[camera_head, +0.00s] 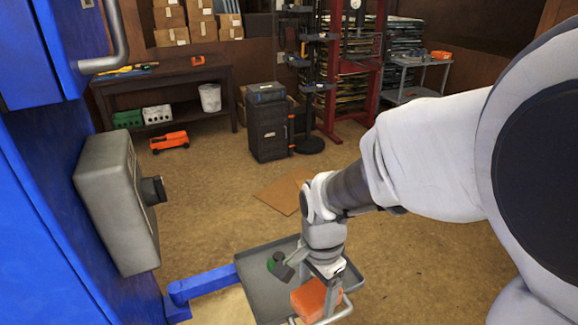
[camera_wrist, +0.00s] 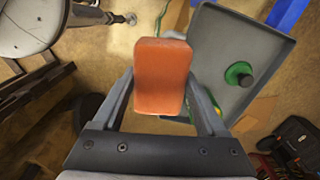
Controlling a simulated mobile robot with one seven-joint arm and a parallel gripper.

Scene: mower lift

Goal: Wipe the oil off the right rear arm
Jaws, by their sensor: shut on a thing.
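My gripper (camera_head: 325,272) is above the right side of the grey tray (camera_head: 256,292) in the head view. It is shut on an orange block (camera_head: 308,300), sponge-like in shape. In the wrist view the block (camera_wrist: 162,76) sits between the two fingers, and the tray (camera_wrist: 225,32) lies beyond it to the right. A blue lift arm (camera_head: 205,284) reaches from the blue post toward the tray's left edge. I cannot tell whether it is the right rear arm. No oil is clearly visible.
The blue post (camera_head: 45,200) with a grey box (camera_head: 118,205) fills the left side. A workbench (camera_head: 165,82), black cabinet (camera_head: 268,130) and red frame (camera_head: 330,100) stand farther back. Floor is open at the centre.

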